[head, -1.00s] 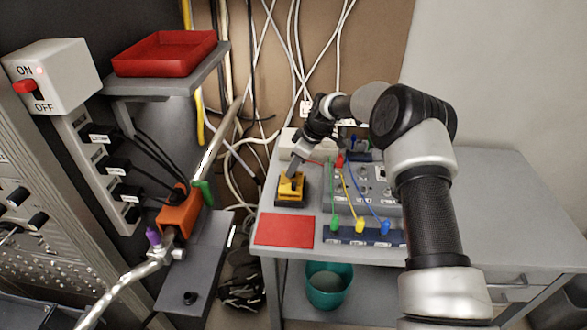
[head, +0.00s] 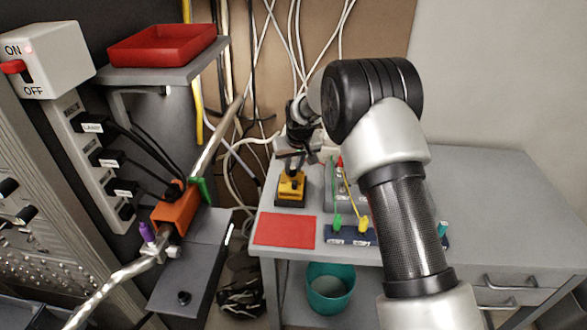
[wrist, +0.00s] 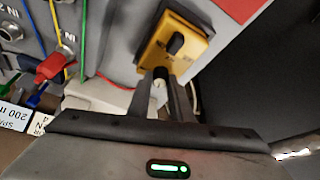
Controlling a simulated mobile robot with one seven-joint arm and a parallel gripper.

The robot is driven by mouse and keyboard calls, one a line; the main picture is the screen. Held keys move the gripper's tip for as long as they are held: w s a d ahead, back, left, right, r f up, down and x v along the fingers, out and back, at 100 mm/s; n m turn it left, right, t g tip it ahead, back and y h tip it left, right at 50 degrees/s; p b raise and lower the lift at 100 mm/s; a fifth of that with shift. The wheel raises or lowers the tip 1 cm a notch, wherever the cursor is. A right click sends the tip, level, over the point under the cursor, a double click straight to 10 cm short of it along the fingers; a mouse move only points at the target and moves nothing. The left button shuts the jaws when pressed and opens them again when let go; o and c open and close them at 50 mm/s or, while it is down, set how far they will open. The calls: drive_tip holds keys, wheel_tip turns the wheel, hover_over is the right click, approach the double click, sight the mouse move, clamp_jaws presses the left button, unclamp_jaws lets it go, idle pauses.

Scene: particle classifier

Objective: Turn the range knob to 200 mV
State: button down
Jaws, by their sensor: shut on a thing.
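A yellow unit (head: 291,187) on a dark base stands at the table's left rear. In the wrist view it shows tilted, a yellow box (wrist: 192,56) with a black knob (wrist: 176,44) on its face. Markings beside that knob are too blurred to read. In the head view my gripper (head: 290,157) is over the rear of the yellow unit.
A red mat (head: 285,230) lies in front of the yellow unit. To its right, green and yellow plugs with cables stand on a dark strip (head: 350,237). A grey panel (head: 338,199) is partly behind my arm. The right tabletop (head: 495,200) is clear. A teal bin (head: 330,288) stands below.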

drive_tip(key=m+h, duration=0.1)
drive_tip(key=m, duration=0.2)
drive_tip(key=m+h, duration=0.1)
drive_tip(key=m, duration=0.2)
drive_tip(key=shift+a+h, duration=0.2)
drive_tip(key=shift+h, duration=0.1)
drive_tip(key=shift+m, duration=0.4)
drive_tip(key=c, duration=1.6)
unclamp_jaws()
drive_tip(key=p+v, duration=0.1)
drive_tip(key=v, duration=1.6)
drive_tip(key=shift+a+r, duration=0.1)
drive_tip(key=shift+r, duration=0.1)
